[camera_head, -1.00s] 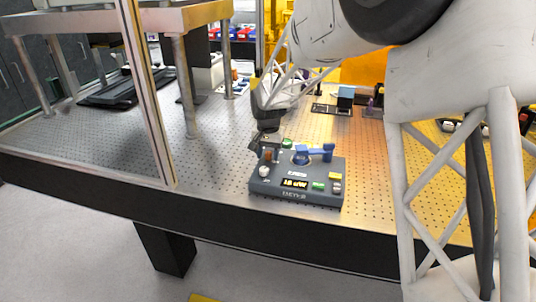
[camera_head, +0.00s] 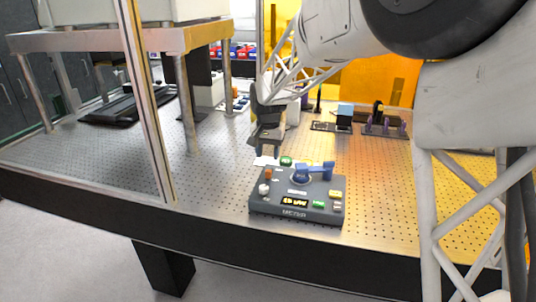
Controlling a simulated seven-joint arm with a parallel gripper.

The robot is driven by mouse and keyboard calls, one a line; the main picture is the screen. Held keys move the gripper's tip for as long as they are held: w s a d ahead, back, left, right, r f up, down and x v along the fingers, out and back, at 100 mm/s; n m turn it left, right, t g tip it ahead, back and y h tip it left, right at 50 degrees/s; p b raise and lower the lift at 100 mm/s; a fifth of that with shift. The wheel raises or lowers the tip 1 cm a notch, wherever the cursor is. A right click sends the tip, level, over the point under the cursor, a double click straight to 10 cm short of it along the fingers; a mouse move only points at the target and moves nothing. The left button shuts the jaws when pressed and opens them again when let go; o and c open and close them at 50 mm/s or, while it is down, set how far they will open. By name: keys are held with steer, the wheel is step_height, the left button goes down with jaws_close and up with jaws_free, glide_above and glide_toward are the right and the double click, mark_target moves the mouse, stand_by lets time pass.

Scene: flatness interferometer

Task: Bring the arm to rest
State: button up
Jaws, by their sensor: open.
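My arm comes in from the upper right, with its white lattice links crossing the right side of the view. My gripper (camera_head: 265,148) hangs pointing down just behind the left back corner of a grey control box (camera_head: 272,209). Its jaws are open, and I see nothing held between them. The box has a blue lever knob (camera_head: 314,170), a lit yellow display (camera_head: 294,202) and several coloured buttons. The gripper appears apart from the box, though its tips are small in this view.
The box stands on a perforated metal optical table (camera_head: 215,175). A framing post (camera_head: 150,110) rises at the left front, before a raised platform on legs (camera_head: 110,40). Free table lies left of the box.

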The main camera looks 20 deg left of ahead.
steer(key=s+d+r+t, duration=0.1)
steer(key=s+d+r, duration=0.4)
steer(key=s+d, duration=0.5)
steer(key=s+d+r, duration=0.4)
steer(key=s+d, duration=0.2)
steer(key=d, duration=0.9)
steer(key=s+d+f, duration=0.1)
steer(key=s+d, duration=0.3)
steer(key=s, duration=0.4)
steer(key=s+d+f+t, duration=0.1)
steer(key=s+d, duration=0.4)
steer(key=s, duration=0.3)
steer(key=s+d+f, duration=0.1)
steer(key=s+d, duration=0.4)
steer(key=s, duration=0.3)
steer(key=shift+s+f+t, duration=0.3)
steer(key=shift+s+f, duration=0.05)
steer(key=shift+f, duration=0.05)
stand_by(0.6)
